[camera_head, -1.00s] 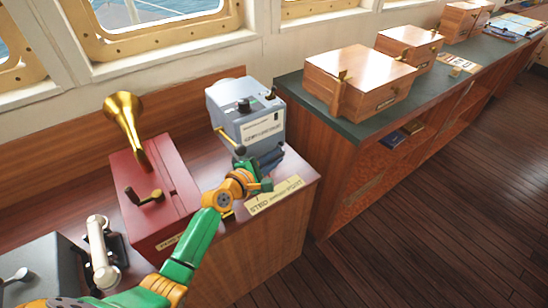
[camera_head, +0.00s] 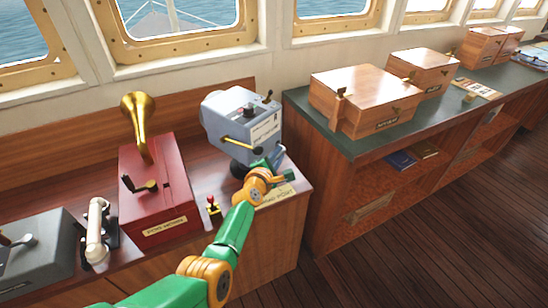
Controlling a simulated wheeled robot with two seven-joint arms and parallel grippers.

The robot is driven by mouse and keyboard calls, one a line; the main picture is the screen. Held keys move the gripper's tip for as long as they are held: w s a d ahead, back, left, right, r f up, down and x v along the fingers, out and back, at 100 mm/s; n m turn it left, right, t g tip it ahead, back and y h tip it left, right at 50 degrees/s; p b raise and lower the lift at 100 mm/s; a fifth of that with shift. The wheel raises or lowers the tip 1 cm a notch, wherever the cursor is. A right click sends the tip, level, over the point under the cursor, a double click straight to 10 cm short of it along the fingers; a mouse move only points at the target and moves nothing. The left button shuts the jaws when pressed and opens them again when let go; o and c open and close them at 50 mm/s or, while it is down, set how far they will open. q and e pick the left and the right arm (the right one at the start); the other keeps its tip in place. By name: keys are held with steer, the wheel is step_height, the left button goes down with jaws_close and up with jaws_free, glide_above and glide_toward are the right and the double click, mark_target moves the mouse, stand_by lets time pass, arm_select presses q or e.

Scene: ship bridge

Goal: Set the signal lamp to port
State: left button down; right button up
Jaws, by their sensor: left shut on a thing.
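The blue-grey signal lamp (camera_head: 236,118) stands at the right end of the wooden console, its housing turned at an angle over a dark round base. A brass rod (camera_head: 238,143) crosses its lower front. A cream plate (camera_head: 278,197) lies on the console edge in front; its word PORT shows at the right, and my arm covers its left part. My green and orange left arm reaches up to the lamp, and my left gripper (camera_head: 274,165) is shut at its lower front. The gripped part is mostly hidden by the fingers. My right gripper is out of view.
Left of the lamp are a small red-topped brass switch (camera_head: 213,205), a red fog horn box (camera_head: 158,196) with a brass horn (camera_head: 138,118), a white handset (camera_head: 97,232) and a grey box (camera_head: 35,258).

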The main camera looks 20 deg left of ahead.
arm_select(q)
steer(key=c, duration=0.9)
jaws_free()
steer(key=shift+w+d, duration=0.1)
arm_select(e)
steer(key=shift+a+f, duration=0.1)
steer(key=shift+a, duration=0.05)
arm_select(q)
steer(key=shift+s+r+p, duration=0.15)
steer(key=shift+s+p, duration=0.2)
steer(key=p+v, duration=0.3)
steer(key=v, duration=0.3)
steer(key=shift+s, duration=0.25)
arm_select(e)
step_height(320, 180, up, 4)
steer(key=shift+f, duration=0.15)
